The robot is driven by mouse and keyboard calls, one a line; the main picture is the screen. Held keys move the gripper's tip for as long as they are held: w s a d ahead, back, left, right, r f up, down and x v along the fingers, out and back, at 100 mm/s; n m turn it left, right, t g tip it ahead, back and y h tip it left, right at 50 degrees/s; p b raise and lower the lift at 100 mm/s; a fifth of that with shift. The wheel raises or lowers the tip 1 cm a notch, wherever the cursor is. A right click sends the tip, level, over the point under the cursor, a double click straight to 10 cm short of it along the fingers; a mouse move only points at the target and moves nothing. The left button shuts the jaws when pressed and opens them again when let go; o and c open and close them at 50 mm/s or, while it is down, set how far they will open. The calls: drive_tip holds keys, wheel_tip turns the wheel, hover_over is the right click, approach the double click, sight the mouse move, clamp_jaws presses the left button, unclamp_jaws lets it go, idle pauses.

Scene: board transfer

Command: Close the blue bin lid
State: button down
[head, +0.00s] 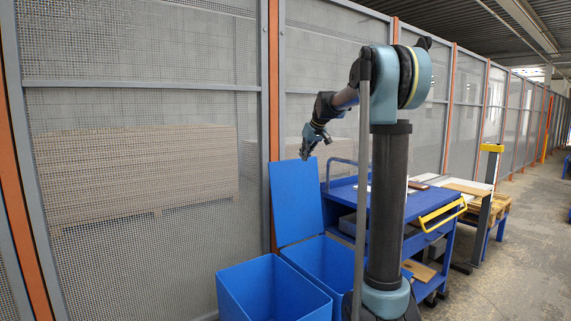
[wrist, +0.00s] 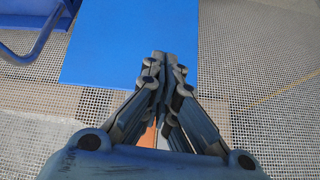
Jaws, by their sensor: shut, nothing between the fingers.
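The blue bin lid (head: 295,201) stands raised, nearly upright, at the back of a blue bin (head: 325,262), close to the mesh fence. In the wrist view the lid (wrist: 110,45) fills the upper middle. My gripper (head: 305,157) is shut and empty, with its fingers pointing down near the top edge of the lid. In the wrist view the closed fingertips (wrist: 160,56) overlap the lid's edge; I cannot tell whether they touch it. The bin behind my column is partly hidden.
A second blue open bin (head: 270,290) stands in front to the left. A blue cart (head: 415,205) with a yellow handle (head: 442,214) stands to the right of the lid. The mesh fence (head: 140,150) runs close behind. Floor (head: 500,270) is clear at the right.

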drive_tip(key=shift+n+t+y, duration=0.5)
drive_tip(key=shift+n, duration=0.2)
drive_tip(key=w+a, duration=0.1)
drive_tip(key=w, duration=0.4)
drive_tip(key=w+a, duration=0.2)
drive_tip(key=w, duration=0.3)
drive_tip(key=w+a, duration=0.2)
drive_tip(key=w, duration=0.4)
drive_tip(key=shift+a+r, duration=0.2)
drive_tip(key=shift+r, duration=0.05)
drive_tip(key=x, duration=0.9)
drive_tip(key=shift+s+a, duration=0.1)
drive_tip(key=shift+s, duration=0.05)
